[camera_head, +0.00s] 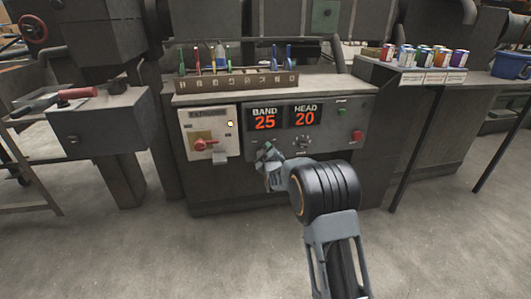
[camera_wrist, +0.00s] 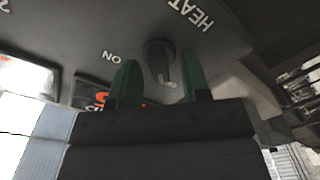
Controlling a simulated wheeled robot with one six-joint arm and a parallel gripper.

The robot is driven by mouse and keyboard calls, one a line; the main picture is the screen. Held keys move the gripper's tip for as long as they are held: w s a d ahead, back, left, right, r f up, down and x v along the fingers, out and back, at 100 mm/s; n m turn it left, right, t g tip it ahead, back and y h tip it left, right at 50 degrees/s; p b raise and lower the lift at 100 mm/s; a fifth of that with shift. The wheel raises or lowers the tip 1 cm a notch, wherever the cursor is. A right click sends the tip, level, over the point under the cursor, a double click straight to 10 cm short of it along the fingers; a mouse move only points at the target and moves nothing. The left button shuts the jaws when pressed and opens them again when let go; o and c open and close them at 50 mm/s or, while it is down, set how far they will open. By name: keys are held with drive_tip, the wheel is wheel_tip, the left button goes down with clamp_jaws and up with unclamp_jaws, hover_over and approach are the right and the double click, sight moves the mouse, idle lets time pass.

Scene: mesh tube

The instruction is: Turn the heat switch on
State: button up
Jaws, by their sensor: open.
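The heat switch is a dark round knob (camera_wrist: 160,62) on the grey panel, seen in the wrist view. The word HEAT is at its upper right and ON is to its left. Its pale-marked end points toward the bottom of the wrist view, between my fingers. My gripper (camera_wrist: 159,70) is open, with one green finger on each side of the knob; I cannot tell whether they touch it. In the head view my gripper (camera_head: 266,155) is at the panel below the BAND display and hides the heat switch.
BAND and HEAD displays (camera_head: 284,116) read 25 and 20. Another knob (camera_head: 302,142) is right of my gripper, and a red button (camera_head: 357,136) is farther right. A white box with a red rotary switch (camera_head: 205,145) is at left. A tool rack (camera_head: 238,82) stands above.

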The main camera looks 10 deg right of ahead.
drive_tip(key=shift+c, duration=0.4)
clamp_jaws()
drive_tip(key=shift+d+r+m+b, duration=0.15)
drive_tip(key=shift+m+b, duration=0.3)
drive_tip(key=shift+m, duration=2.5)
drive_tip(key=shift+d+f+m+b, duration=0.15)
drive_tip(key=shift+m+b, duration=0.35)
drive_tip(key=shift+m, duration=2.5)
drive_tip(key=shift+d+r+m+b, duration=0.15)
drive_tip(key=shift+m+b, duration=0.3)
drive_tip(key=shift+m, duration=2.5)
drive_tip(key=shift+o, duration=0.4)
unclamp_jaws()
